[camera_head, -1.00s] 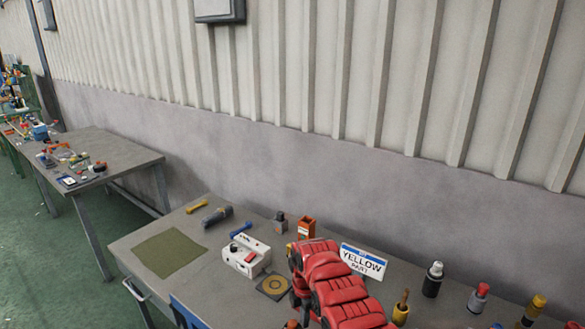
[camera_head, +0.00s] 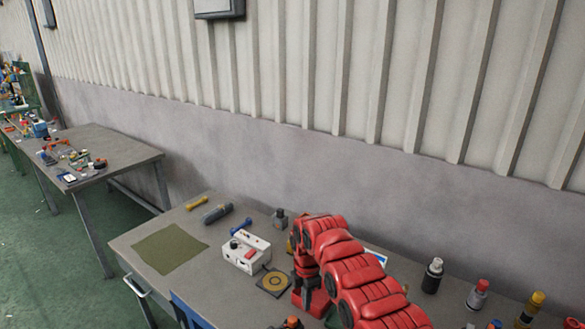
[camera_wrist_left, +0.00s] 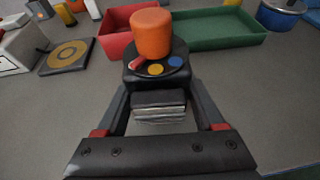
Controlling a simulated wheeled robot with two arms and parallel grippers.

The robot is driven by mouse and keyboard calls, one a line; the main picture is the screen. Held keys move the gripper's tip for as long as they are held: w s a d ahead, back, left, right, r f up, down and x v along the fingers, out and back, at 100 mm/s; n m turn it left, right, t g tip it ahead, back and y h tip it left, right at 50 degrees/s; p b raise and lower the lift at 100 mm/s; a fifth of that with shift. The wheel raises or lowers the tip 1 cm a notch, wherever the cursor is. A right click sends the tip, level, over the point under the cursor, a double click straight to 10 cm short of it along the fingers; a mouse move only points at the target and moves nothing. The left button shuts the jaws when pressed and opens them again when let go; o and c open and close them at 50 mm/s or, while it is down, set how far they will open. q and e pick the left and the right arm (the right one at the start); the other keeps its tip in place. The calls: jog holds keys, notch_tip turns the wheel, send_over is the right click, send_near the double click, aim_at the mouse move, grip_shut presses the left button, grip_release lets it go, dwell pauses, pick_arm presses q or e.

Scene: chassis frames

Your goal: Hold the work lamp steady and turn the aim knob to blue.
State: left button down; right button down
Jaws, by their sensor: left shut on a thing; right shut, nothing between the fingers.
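The work lamp (camera_wrist_left: 157,62) is a dark round body with an orange cap-like top (camera_wrist_left: 151,34) in the left wrist view. Yellow (camera_wrist_left: 155,69) and blue (camera_wrist_left: 175,61) dots and a red and white mark lie on its dark rim; I cannot tell where the aim knob points. My left gripper (camera_wrist_left: 160,108) is shut on the lamp's block-like lower part.
A red tray (camera_wrist_left: 112,40) and a green tray (camera_wrist_left: 215,42) stand just behind the lamp. A white box with a red button (camera_head: 246,250) and a dark pad with a yellow ring (camera_head: 273,283) lie to the left. Bottles (camera_head: 432,276) stand at right.

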jog(key=f, duration=0.2)
jog(key=a+f, duration=0.1)
jog(key=f, duration=0.2)
jog(key=shift+d+f, duration=0.1)
jog(key=shift+f, duration=0.45)
jog(key=shift+d+r, duration=0.1)
jog(key=shift+d, duration=0.35)
notch_tip(320, 180, up, 6)
jog(key=shift+f, duration=0.1)
dwell(0.5)
